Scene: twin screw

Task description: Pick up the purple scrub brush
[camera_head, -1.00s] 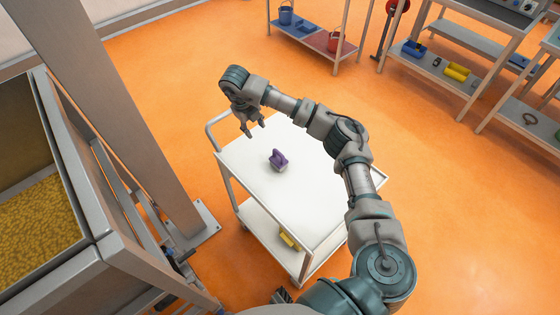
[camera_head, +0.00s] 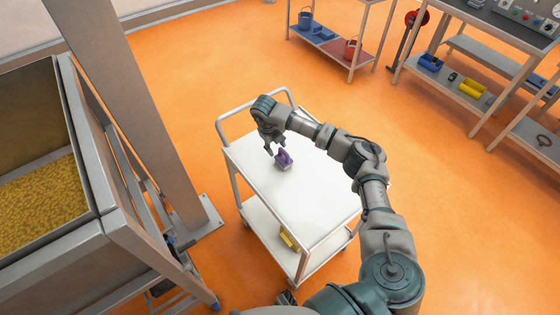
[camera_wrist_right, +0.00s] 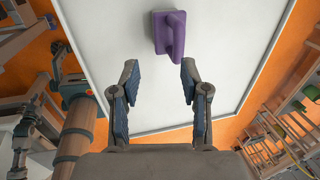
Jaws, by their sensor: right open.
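The purple scrub brush (camera_head: 284,160) rests on the white top shelf of a cart (camera_head: 318,195), towards the cart's far end by the push handle. In the right wrist view the brush (camera_wrist_right: 170,34) lies with its handle up, beyond the fingertips and roughly in line with the gap between them. My right gripper (camera_head: 276,151) hangs pointing down just beside the brush, on its far left side. The right gripper's fingers (camera_wrist_right: 158,72) are spread apart with nothing between them. My left gripper is not in view.
A yellow item (camera_head: 289,241) sits on the cart's lower shelf. A bin of yellow pieces (camera_head: 40,205) stands at the left, beside a grey post (camera_head: 135,100). The cart top around the brush is clear.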

